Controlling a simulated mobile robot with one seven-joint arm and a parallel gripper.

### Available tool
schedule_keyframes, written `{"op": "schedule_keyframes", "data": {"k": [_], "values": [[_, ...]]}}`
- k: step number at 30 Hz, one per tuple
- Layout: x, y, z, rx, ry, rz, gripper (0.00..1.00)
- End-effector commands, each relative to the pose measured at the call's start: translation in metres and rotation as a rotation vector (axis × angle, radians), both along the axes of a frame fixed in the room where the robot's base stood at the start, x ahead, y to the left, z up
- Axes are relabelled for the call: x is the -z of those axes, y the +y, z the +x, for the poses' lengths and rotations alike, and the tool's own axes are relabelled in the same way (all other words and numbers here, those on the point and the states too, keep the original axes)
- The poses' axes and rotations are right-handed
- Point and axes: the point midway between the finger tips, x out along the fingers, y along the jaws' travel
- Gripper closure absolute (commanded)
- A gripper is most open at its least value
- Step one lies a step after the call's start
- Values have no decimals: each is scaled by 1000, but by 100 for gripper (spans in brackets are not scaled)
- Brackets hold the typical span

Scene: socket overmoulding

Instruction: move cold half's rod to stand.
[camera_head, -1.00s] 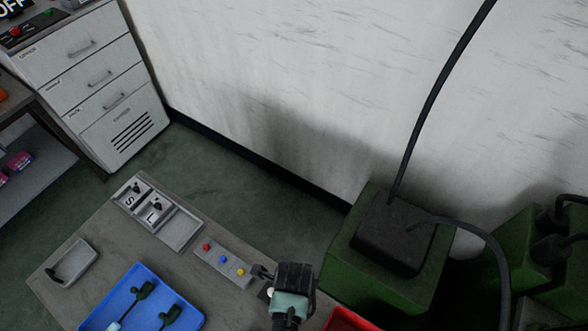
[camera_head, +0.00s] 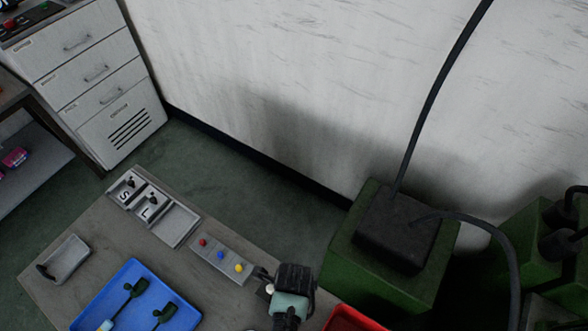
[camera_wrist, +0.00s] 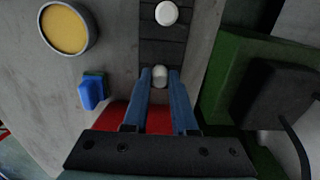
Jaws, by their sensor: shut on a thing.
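My gripper (camera_wrist: 160,78) is shut on a small whitish rod (camera_wrist: 160,75), held between its blue fingertips in the wrist view. Most of the rod is hidden, and I cannot tell whether it touches anything below. The wrist view shows a dark ribbed strip (camera_wrist: 163,44) under the fingertips, with a white round piece (camera_wrist: 166,13) ahead. I cannot tell which piece is the stand.
A blue tray (camera_head: 128,270) holds several dark green tools. A grey two-slot holder marked S and L (camera_head: 140,196) and a small grey tray (camera_head: 64,258) stand left. A red tray (camera_head: 345,318) is close right. A green block (camera_head: 345,262) stands beyond the table.

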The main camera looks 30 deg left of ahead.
Motion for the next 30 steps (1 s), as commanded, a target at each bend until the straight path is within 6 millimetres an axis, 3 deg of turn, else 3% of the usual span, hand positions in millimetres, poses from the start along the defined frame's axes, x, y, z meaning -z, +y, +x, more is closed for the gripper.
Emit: {"op": "schedule_keyframes", "data": {"k": [11,12,18,30], "values": [[0,0,0,0,0,0,100],[0,0,0,0,0,0,73],[0,0,0,0,0,0,40],[-6,0,0,0,-1,1,40]]}}
